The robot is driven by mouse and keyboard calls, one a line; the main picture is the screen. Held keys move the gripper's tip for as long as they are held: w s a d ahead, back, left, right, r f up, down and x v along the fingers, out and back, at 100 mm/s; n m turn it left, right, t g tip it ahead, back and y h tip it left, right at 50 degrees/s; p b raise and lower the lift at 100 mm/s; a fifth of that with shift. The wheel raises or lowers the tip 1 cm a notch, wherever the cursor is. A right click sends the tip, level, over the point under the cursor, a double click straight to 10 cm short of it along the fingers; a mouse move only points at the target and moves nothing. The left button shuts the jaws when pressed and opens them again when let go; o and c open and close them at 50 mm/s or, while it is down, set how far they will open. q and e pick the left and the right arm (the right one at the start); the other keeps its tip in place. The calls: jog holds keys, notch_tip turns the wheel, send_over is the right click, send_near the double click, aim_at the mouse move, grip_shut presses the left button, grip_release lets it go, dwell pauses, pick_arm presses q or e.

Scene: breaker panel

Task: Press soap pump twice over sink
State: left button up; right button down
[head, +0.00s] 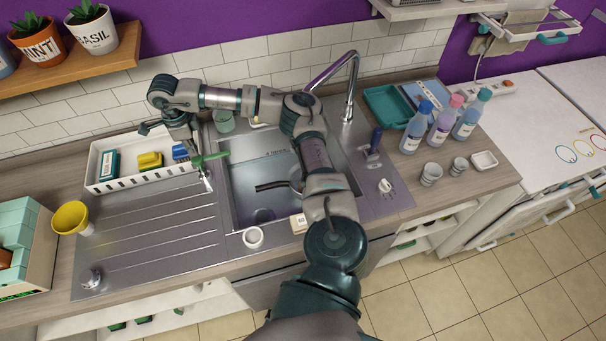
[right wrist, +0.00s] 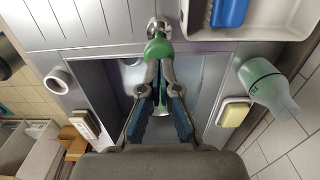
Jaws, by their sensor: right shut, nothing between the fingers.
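My right gripper (head: 198,160) is over the left rim of the steel sink (head: 232,195), pointing down. It is shut and empty; the right wrist view shows its fingers meeting at the tips (right wrist: 158,62). A green handle-like item (head: 212,157) lies at the fingertips; I cannot tell whether it touches them. A translucent green container (head: 223,121) stands behind the sink's back left corner. It also shows at the right of the right wrist view (right wrist: 263,78), apart from the fingers. It may be the soap pump; its pump top is not clear. My left gripper is not in view.
A white rack (head: 128,186) with a yellow item (head: 150,161) stands left of the sink. A steel faucet (head: 350,85) rises behind it. Several bottles (head: 440,125) stand to the right. A white cup (head: 253,237) is at the front. The drainboard (head: 150,240) is mostly clear.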

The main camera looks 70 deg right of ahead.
aim_at(196, 158)
jog(key=shift+d, duration=0.15)
jog(key=shift+a+f+b, duration=0.25)
jog(key=shift+f+b, duration=0.05)
jog(key=shift+f, duration=0.3)
jog(key=shift+d+f, duration=0.15)
jog(key=shift+f, duration=0.5)
jog(key=shift+f+b, duration=0.6)
jog(key=shift+f, duration=0.15)
jog(key=shift+r, duration=0.1)
jog(key=shift+r+p, duration=1.7)
jog(key=shift+r, duration=0.2)
